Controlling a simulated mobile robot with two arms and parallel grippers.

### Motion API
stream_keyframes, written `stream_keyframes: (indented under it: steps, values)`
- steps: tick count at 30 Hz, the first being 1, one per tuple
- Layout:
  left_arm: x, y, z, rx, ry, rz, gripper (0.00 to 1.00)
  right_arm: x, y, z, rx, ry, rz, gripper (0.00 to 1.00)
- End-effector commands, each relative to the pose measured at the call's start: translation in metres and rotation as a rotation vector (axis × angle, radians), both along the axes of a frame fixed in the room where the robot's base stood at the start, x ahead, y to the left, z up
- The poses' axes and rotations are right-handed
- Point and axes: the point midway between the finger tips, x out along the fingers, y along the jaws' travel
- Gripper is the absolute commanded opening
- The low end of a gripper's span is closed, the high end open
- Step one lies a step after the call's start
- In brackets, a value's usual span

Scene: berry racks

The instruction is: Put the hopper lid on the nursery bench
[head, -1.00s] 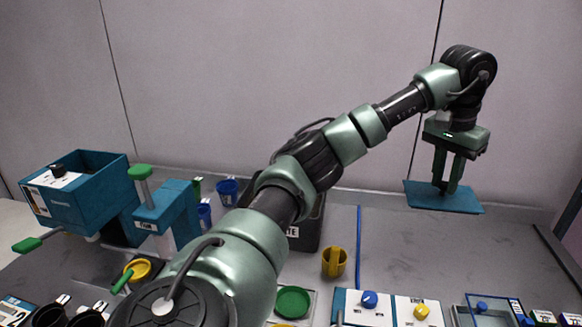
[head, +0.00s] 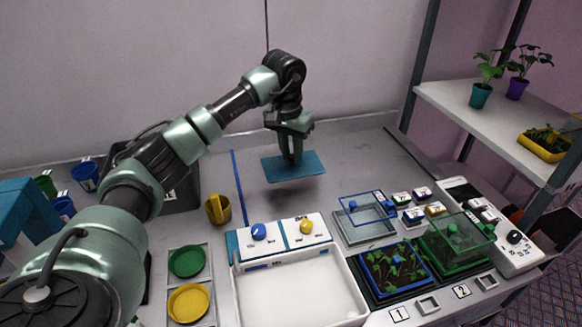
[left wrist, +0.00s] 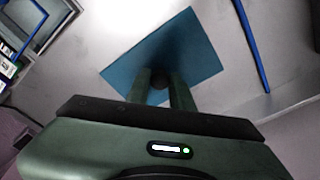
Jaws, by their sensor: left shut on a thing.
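The hopper lid (head: 309,165) is a flat blue-teal plate with a dark knob. My left gripper (head: 291,160) is shut on its knob and holds it level over the grey bench (head: 350,150), right of the blue line. The lid also shows in the left wrist view (left wrist: 195,48), below the fingers (left wrist: 158,85). I cannot tell how large the gap between lid and bench is. The teal hopper body (head: 25,215) shows only partly at the left edge. My right gripper is not in view.
A blue strip (head: 238,185) runs along the bench left of the lid. A yellow mug (head: 218,209) stands near it. A white tray (head: 300,292), a blue-framed clear box (head: 366,210) and seedling trays (head: 395,268) lie in front. A plant shelf (head: 490,120) stands at right. Bench around the lid is clear.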

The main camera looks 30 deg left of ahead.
Motion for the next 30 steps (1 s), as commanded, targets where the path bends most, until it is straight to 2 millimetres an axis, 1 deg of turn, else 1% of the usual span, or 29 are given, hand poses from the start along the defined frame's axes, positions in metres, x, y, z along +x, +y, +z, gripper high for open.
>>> stream_keyframes:
  steps: [1,3,8,12,15,22,26,27,28,29,30]
  values:
    - [0.0,0.0,-0.007,-0.001,0.001,0.0,0.0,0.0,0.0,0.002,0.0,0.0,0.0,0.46]
    - [0.0,0.0,-0.013,0.0,0.0,0.0,0.0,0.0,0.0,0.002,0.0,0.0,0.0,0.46]
    - [0.0,0.0,-0.024,0.0,0.0,0.0,0.0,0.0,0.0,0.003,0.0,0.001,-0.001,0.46]
    - [0.0,0.0,-0.043,-0.001,0.002,0.001,0.0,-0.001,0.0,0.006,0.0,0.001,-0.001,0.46]
    - [0.0,0.0,-0.053,-0.001,0.0,0.001,0.0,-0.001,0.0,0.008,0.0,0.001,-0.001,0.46]
    - [0.001,0.0,-0.054,0.0,-0.002,0.001,0.0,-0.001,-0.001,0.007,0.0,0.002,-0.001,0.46]
    - [0.001,0.0,-0.058,0.0,-0.002,0.001,0.0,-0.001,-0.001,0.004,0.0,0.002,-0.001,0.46]
    - [0.0,0.0,-0.057,0.0,-0.002,0.001,0.34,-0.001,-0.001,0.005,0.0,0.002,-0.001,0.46]
    - [0.0,0.0,-0.057,0.0,-0.002,0.001,0.42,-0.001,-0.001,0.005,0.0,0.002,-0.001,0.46]
    - [0.0,0.0,-0.057,0.0,-0.001,0.001,0.44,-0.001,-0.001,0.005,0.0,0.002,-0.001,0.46]
    - [0.0,0.0,-0.057,0.0,-0.001,0.001,0.44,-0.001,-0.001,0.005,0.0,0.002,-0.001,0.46]
